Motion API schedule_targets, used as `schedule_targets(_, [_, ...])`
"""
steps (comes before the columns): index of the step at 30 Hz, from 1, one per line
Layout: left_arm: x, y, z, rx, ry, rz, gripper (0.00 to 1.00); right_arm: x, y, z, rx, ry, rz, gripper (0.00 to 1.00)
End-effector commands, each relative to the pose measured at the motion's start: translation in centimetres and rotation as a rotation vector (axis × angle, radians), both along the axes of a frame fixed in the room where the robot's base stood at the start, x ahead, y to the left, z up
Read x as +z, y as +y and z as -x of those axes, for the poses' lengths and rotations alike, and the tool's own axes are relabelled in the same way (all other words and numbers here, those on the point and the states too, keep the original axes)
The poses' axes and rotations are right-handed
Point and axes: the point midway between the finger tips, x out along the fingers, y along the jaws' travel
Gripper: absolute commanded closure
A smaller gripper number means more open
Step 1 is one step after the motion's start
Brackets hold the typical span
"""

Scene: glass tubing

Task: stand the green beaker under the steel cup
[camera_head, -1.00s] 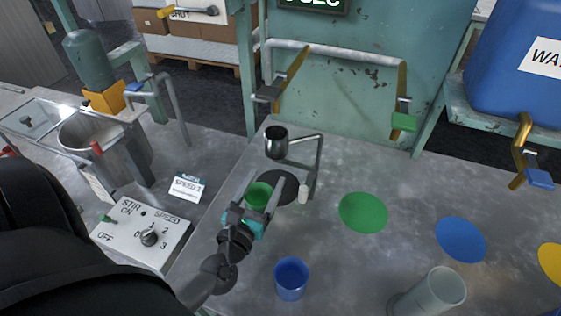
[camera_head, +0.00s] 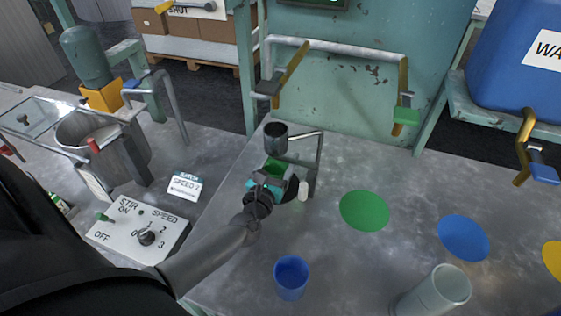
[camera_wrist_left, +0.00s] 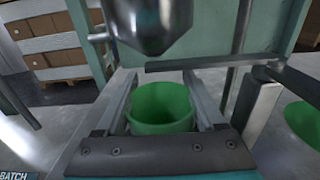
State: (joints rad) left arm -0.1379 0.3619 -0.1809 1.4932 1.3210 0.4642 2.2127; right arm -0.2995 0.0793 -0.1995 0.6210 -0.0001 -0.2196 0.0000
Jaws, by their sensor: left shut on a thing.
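The green beaker (camera_head: 275,167) is upright between the fingers of my left gripper (camera_head: 276,180), which is shut on it. It also shows in the left wrist view (camera_wrist_left: 160,107), with a finger on each side. The steel cup (camera_head: 276,138) hangs from a bracket above the beaker; in the left wrist view its pointed underside (camera_wrist_left: 150,25) is above and slightly beyond the beaker. The dark round spot below the cup is mostly hidden by my gripper. I cannot tell whether the beaker touches the bench. My right gripper is not in view.
The cup's bracket (camera_head: 319,160) rises just right of my left gripper, with a small white knob (camera_head: 303,191). A blue beaker (camera_head: 291,277) and a grey cylinder (camera_head: 436,291) stand in front. Green (camera_head: 364,210) and blue (camera_head: 463,238) discs lie bare to the right.

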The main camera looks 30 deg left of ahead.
Motion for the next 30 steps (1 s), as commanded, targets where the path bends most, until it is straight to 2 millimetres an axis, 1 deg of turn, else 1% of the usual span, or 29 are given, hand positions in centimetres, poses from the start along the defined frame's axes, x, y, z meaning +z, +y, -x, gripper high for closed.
schedule_targets(8, [-0.05,0.03,-0.01,0.001,-0.002,0.0,0.92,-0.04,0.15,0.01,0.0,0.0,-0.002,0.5])
schedule_targets(11, [-0.37,0.02,0.0,0.001,-0.002,0.0,0.92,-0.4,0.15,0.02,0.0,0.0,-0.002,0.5])
schedule_targets(12, [-0.27,0.02,0.01,0.0,-0.001,0.0,0.25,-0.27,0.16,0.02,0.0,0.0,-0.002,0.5])
schedule_targets(18, [-0.24,0.02,0.01,0.0,-0.001,0.0,0.02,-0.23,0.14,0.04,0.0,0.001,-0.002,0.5])
schedule_targets(19, [-0.23,0.02,0.01,0.0,-0.001,0.0,0.0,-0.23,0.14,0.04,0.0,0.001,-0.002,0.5])
schedule_targets(26, [-0.2,0.02,0.01,0.001,-0.001,0.0,0.0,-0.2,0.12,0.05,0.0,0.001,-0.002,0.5])
schedule_targets(29, [0.08,0.02,0.01,0.0,-0.001,0.0,0.0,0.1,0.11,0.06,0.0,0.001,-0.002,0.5])
schedule_targets(30, [-0.04,-0.07,0.33,0.0,0.0,0.0,0.0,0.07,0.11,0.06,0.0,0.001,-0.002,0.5])
